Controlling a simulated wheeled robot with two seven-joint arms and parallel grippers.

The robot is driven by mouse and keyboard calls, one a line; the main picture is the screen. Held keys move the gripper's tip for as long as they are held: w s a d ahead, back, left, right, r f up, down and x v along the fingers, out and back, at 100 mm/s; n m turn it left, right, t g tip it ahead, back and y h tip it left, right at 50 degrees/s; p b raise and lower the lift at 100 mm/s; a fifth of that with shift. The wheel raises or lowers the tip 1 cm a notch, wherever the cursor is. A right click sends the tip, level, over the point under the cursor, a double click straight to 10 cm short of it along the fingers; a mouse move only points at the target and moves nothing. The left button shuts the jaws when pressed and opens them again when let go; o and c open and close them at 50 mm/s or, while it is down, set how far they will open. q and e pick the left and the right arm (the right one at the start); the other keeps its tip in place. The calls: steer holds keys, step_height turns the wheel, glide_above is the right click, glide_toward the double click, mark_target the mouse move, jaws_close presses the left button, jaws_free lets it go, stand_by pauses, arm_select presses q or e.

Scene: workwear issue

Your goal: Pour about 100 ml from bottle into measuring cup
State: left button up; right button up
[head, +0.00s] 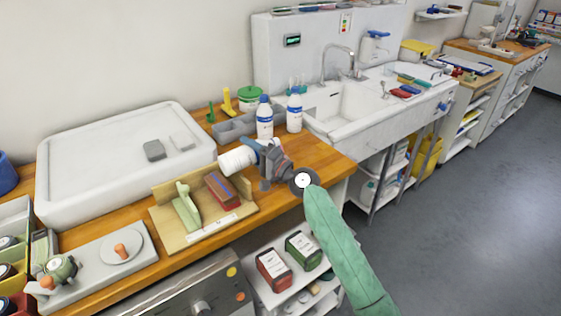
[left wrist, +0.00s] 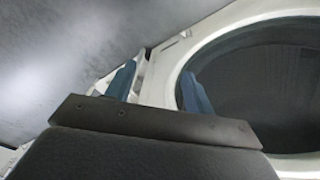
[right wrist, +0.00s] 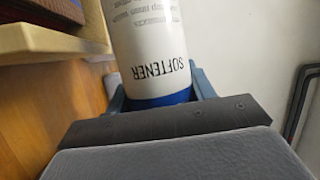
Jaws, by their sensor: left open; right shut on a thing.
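The bottle (head: 236,161) is white with a blue band and lies tilted far over, close to level, above the wooden counter. My right gripper (head: 262,153) is shut on it near the blue part. In the right wrist view the bottle (right wrist: 148,40) reads SOFTENER upside down, with its blue part between the fingers. I cannot make out a measuring cup for certain in any view; the bottle and my arm hide part of the counter. My left gripper (left wrist: 158,72) is open and empty in the left wrist view, and is outside the head view.
Two upright white-and-blue bottles (head: 264,120) stand behind the held one. A wooden stand (head: 190,236) with a green tool and a red block is close in front. A sink (head: 345,105) is at right. A round dark door (left wrist: 255,85) is near my left gripper.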

steer(key=shift+s+a, duration=0.1)
arm_select(q)
steer(key=shift+d+r, duration=0.1)
steer(key=shift+r, duration=0.45)
arm_select(e)
steer(key=shift+s+a+f, duration=0.1)
steer(key=shift+s+a, duration=0.05)
steer(key=shift+a, duration=0.1)
arm_select(q)
steer(key=shift+r, duration=0.15)
arm_select(e)
steer(key=shift+s+a, duration=0.1)
steer(key=shift+a, duration=0.1)
arm_select(q)
steer(key=shift+r, duration=0.45)
arm_select(e)
steer(key=shift+a, duration=0.1)
steer(key=shift+s+a+f+m, duration=0.1)
steer(key=shift+m, duration=0.2)
arm_select(q)
steer(key=shift+r+b, duration=0.15)
steer(key=shift+b, duration=0.15)
